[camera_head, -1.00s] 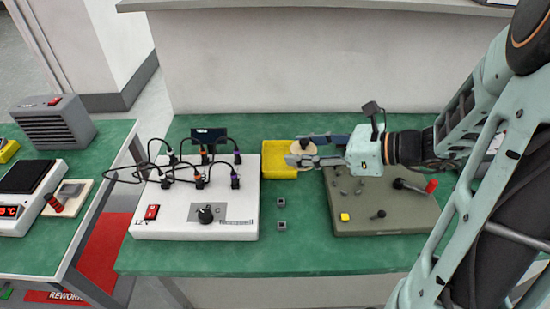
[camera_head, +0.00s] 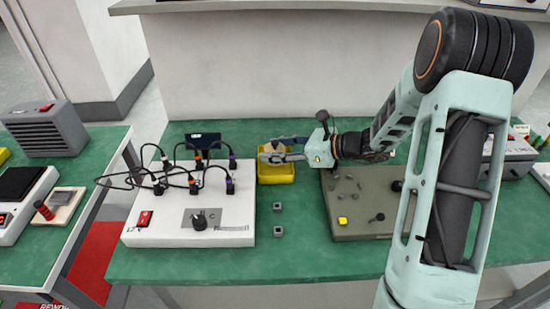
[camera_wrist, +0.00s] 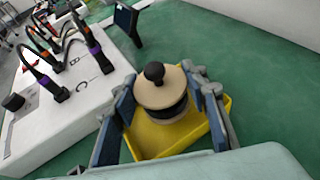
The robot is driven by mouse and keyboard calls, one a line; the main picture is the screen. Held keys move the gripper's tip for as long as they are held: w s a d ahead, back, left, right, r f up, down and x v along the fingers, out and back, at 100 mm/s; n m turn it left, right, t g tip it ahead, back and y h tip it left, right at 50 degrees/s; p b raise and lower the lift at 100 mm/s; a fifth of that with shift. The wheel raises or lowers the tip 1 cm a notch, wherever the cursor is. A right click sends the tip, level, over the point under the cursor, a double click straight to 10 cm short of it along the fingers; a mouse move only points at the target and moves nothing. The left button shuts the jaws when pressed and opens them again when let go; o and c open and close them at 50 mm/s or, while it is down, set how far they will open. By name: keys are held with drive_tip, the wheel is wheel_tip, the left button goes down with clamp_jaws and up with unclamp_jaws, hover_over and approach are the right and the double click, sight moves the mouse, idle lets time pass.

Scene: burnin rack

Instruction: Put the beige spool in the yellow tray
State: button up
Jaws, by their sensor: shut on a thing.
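The beige spool (camera_wrist: 160,90) has a round beige top with a dark knob and a dark band below. My gripper (camera_wrist: 165,105) is shut on it, with one blue-padded finger on each side. The yellow tray (camera_wrist: 143,146) lies under the spool in the wrist view. In the head view the tray (camera_head: 276,175) stands on the green bench, right of the white box. There my gripper (camera_head: 268,154) and the spool (camera_head: 275,147) are over the tray's back part. I cannot tell whether the spool touches the tray floor.
A white box (camera_head: 185,228) with black cables and plugs stands just left of the tray. A grey-olive fixture board (camera_head: 360,225) with small parts lies to the right. Two small grey cubes (camera_head: 278,231) sit in front of the tray. The front bench strip is clear.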

drive_tip(key=shift+f, duration=1.4)
drive_tip(key=shift+f, duration=0.2)
drive_tip(key=o, duration=1.1)
drive_tip(key=shift+o, duration=0.2)
drive_tip(key=shift+s, duration=0.1)
drive_tip(key=shift+r, duration=0.1)
drive_tip(key=shift+r, duration=0.2)
drive_tip(key=p+v, duration=0.1)
drive_tip(key=v, duration=1.1)
drive_tip(key=shift+d, duration=0.1)
